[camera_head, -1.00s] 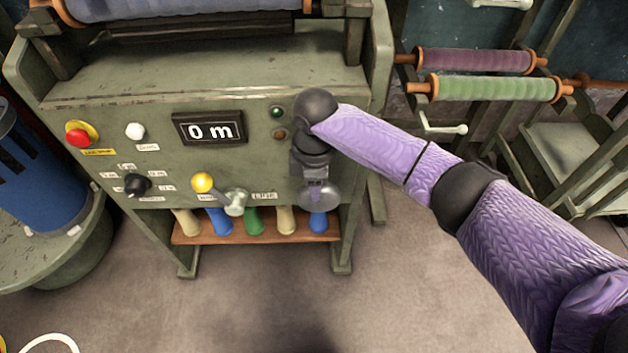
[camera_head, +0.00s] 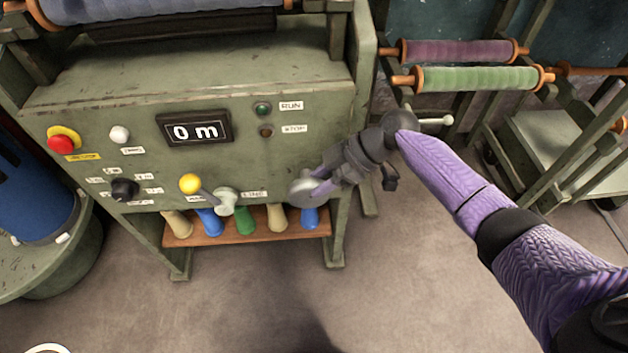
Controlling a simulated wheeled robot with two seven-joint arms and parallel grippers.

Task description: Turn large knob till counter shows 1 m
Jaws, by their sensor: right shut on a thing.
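The counter (camera_head: 194,129) on the green machine's front panel reads 0 m. The large knob (camera_head: 303,188) is a grey round disc at the panel's lower right. My right gripper (camera_head: 316,187) reaches it from the right and is shut on it, its fingers at the knob's edge. Part of the knob is hidden by the fingers. My left gripper is not in view.
The panel also has a red button (camera_head: 61,143), a white button (camera_head: 120,134), a black selector (camera_head: 124,189) and a yellow-knobbed lever (camera_head: 190,184). A rack with purple and green rolls (camera_head: 480,78) stands at right.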

